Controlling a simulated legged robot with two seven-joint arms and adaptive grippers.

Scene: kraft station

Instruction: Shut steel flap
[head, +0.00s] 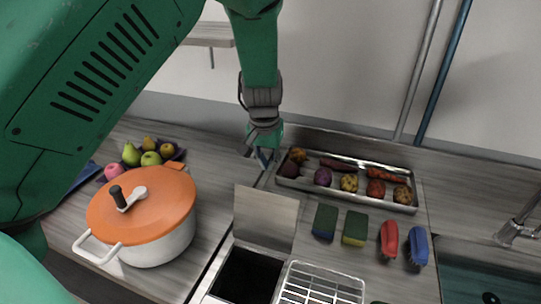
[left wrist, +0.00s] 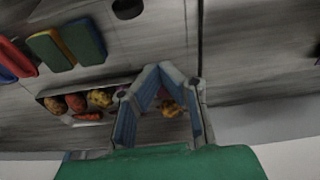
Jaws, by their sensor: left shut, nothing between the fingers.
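The steel flap (head: 266,217) stands raised, tilted nearly upright, at the back edge of a dark square opening (head: 246,276) in the counter. My left gripper (head: 264,160) is behind and above the flap, near the left end of the vegetable tray, apart from the flap. In the left wrist view its blue-padded fingers (left wrist: 158,72) come together at the tips with nothing between them. The flap cannot be made out clearly in the left wrist view. My right gripper is not in view.
A metal tray (head: 345,202) of vegetables lies behind sponges (head: 325,222) and brushes (head: 389,239). A white pot with an orange lid (head: 150,205) and a fruit bowl (head: 180,154) stand left. A wire rack (head: 318,288) adjoins the opening. A sink (head: 470,272) is at right.

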